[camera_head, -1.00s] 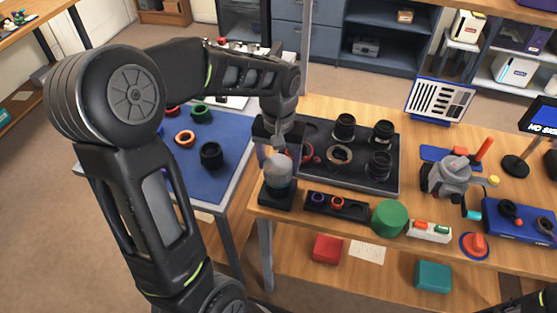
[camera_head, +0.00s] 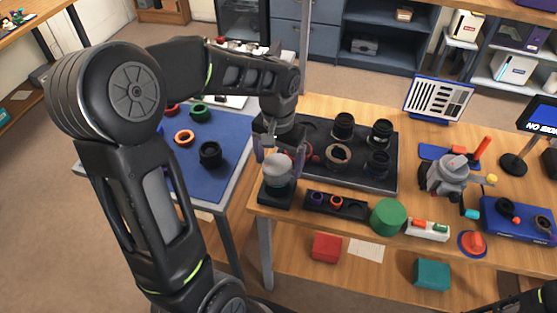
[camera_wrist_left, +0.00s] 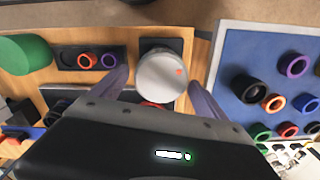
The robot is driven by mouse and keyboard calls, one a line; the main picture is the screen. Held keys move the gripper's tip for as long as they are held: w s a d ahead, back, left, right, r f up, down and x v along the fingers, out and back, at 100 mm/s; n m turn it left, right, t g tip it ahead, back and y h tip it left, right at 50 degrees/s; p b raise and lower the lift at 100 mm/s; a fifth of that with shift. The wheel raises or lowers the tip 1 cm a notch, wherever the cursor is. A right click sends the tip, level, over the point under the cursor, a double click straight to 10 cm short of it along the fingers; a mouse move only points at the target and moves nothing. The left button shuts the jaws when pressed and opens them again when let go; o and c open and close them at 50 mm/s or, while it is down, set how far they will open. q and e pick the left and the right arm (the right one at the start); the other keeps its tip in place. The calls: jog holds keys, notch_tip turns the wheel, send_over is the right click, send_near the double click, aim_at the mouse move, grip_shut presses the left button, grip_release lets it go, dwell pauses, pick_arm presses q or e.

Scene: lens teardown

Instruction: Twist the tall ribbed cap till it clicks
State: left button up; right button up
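A pale grey, round-topped cap (camera_head: 278,168) stands upright on a black square base (camera_head: 277,194) at the near left corner of the wooden bench. In the left wrist view the cap (camera_wrist_left: 160,76) shows from above with a small red mark near its edge; ribs are too small to make out. My left gripper (camera_head: 279,159) is over the cap, pointing down. In the left wrist view its fingers (camera_wrist_left: 160,92) are spread on either side of the cap, with gaps visible. My right gripper is out of view; only a bit of my right arm shows at bottom right.
A dark tray (camera_head: 359,180) of lens barrels lies behind the cap. A black ring holder (camera_head: 350,209) and a green cylinder (camera_head: 388,217) stand to its right. A blue mat (camera_head: 225,148) with rings lies on the left table, across a gap.

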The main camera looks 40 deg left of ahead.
aim_at(278, 162)
pick_arm(q)
jog(key=shift+o, duration=0.4)
notch_tip(278, 162, up, 8)
jog(key=shift+f+b, duration=0.1)
jog(key=shift+b, duration=0.2)
dwell(0.5)
